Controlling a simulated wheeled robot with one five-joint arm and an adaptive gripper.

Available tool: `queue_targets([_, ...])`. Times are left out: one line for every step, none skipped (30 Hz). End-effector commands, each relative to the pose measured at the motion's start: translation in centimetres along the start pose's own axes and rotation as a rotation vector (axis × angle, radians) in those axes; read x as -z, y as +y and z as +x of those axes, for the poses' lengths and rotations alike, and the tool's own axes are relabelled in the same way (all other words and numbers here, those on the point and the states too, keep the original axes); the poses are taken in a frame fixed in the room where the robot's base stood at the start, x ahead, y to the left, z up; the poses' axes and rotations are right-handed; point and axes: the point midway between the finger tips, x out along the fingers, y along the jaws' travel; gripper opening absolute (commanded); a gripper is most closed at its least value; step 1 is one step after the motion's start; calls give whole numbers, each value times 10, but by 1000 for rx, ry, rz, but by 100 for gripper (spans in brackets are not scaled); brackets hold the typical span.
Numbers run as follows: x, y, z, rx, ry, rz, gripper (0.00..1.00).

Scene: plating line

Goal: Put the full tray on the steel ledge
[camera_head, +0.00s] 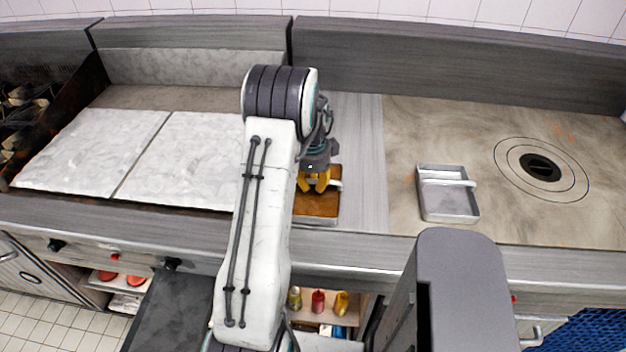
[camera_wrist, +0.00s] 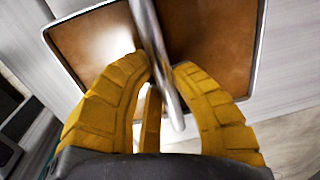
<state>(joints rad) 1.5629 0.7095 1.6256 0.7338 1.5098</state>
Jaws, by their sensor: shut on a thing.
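The full tray (camera_head: 316,206) is a metal tray filled with something brown and shiny, with a bar handle across it. It sits at or just over the front of the grey steel ledge (camera_head: 360,150), between the white griddle plates and the stained hot top; I cannot tell if it touches. My gripper (camera_head: 315,183) has its yellow fingers shut on the handle. In the wrist view the fingers (camera_wrist: 162,75) flank the handle bar, with the brown filling of the full tray (camera_wrist: 215,40) beneath. My arm hides part of the tray's surroundings.
An empty metal tray (camera_head: 448,203) with a handle stands on the stained hot top (camera_head: 410,130) to the right, near a round burner plate (camera_head: 541,167). White griddle plates (camera_head: 90,155) lie to the left. Bottles (camera_head: 318,301) stand on a shelf below.

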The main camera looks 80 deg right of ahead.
Motion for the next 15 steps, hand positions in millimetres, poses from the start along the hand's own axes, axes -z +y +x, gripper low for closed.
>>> queue_targets([0, 0, 2, 1, 0, 0, 0])
queue_targets([0, 0, 3, 2, 0, 0, 0])
queue_targets([0, 0, 4, 3, 0, 0, 0])
queue_targets([0, 0, 5, 3, 0, 0, 0])
queue_targets([0, 0, 5, 3, 0, 0, 0])
queue_targets([0, 0, 5, 3, 0, 0, 0])
queue_targets([0, 0, 5, 4, 0, 0, 0])
queue_targets([0, 0, 5, 4, 0, 0, 0])
queue_targets([0, 0, 5, 3, 0, 0, 0])
queue_targets([0, 0, 6, 2, 0, 0, 22])
queue_targets([0, 0, 6, 2, 0, 0, 24])
queue_targets([0, 0, 5, 2, 0, 0, 28])
queue_targets([0, 0, 5, 2, 0, 0, 30])
queue_targets([0, 0, 5, 2, 0, 0, 33])
queue_targets([0, 0, 5, 2, 0, 0, 37])
